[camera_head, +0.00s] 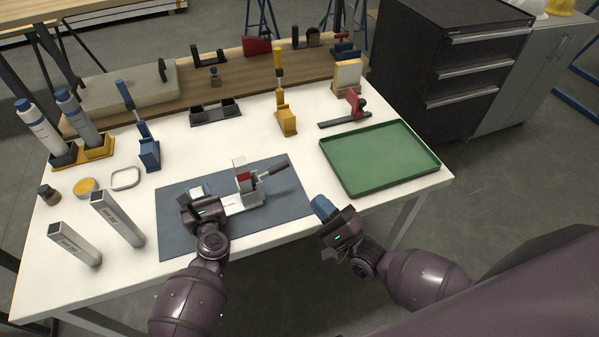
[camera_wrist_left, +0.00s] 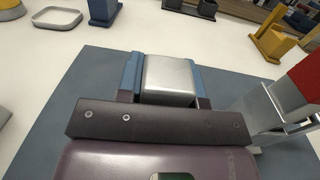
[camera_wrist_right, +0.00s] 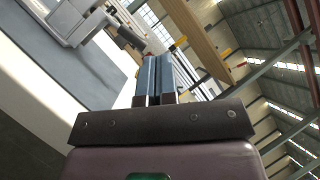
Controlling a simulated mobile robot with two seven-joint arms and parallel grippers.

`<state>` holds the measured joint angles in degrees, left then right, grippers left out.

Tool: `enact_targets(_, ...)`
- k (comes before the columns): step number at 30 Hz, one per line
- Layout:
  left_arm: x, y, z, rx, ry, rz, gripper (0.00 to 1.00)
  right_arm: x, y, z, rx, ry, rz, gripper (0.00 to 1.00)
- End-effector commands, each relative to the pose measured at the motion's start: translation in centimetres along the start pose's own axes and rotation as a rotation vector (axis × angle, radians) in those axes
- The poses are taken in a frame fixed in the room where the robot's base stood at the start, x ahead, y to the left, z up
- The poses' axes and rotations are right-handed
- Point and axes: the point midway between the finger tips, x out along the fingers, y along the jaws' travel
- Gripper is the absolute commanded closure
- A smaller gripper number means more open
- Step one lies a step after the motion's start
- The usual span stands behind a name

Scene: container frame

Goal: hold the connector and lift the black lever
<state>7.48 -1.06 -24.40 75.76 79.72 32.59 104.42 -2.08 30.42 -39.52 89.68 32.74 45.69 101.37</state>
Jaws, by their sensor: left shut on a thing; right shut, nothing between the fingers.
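The connector (camera_head: 243,200) is a silver metal piece with a red block, lying on the blue-grey mat (camera_head: 176,237). Its black lever (camera_head: 273,167) points to the upper right, tilted up from the mat. My left gripper (camera_head: 199,192) is shut on the connector's left end; the left wrist view shows a silver block (camera_wrist_left: 170,80) between its blue fingers. My right gripper (camera_head: 325,208) is shut and empty, off the table's front edge, to the right of the mat and apart from the lever. The right wrist view shows its blue fingers (camera_wrist_right: 154,80) together.
A green tray (camera_head: 436,166) lies right of the mat. A red clamp-like tool (camera_head: 354,103), a yellow stand (camera_head: 286,120) and a blue stand (camera_head: 149,153) stand behind. The mat's front right is clear.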

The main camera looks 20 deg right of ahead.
Motion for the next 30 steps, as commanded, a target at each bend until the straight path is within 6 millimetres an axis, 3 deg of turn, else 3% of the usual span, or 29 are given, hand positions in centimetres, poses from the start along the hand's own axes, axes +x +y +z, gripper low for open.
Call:
enact_targets(3, 0.0, 0.0, 0.0, 0.000, 0.001, -0.001, 1.00, 0.1, 0.4, -1.8, 0.092, 0.101, 0.031, 1.00)
enact_targets(9, 0.0, 0.0, 0.0, 0.000, 0.001, -0.001, 1.00, -0.2, 1.5, -3.4, 0.214, 0.211, 0.084, 1.00)
enact_targets(25, 0.0, 0.0, 0.0, 0.000, 0.000, -0.001, 1.00, -0.3, 2.3, -3.7, 0.251, 0.238, 0.126, 1.00)
enact_targets(30, 0.0, 0.0, 0.0, 0.000, 0.000, -0.001, 1.00, 0.9, 2.4, -3.9, 0.251, 0.237, 0.124, 1.00)
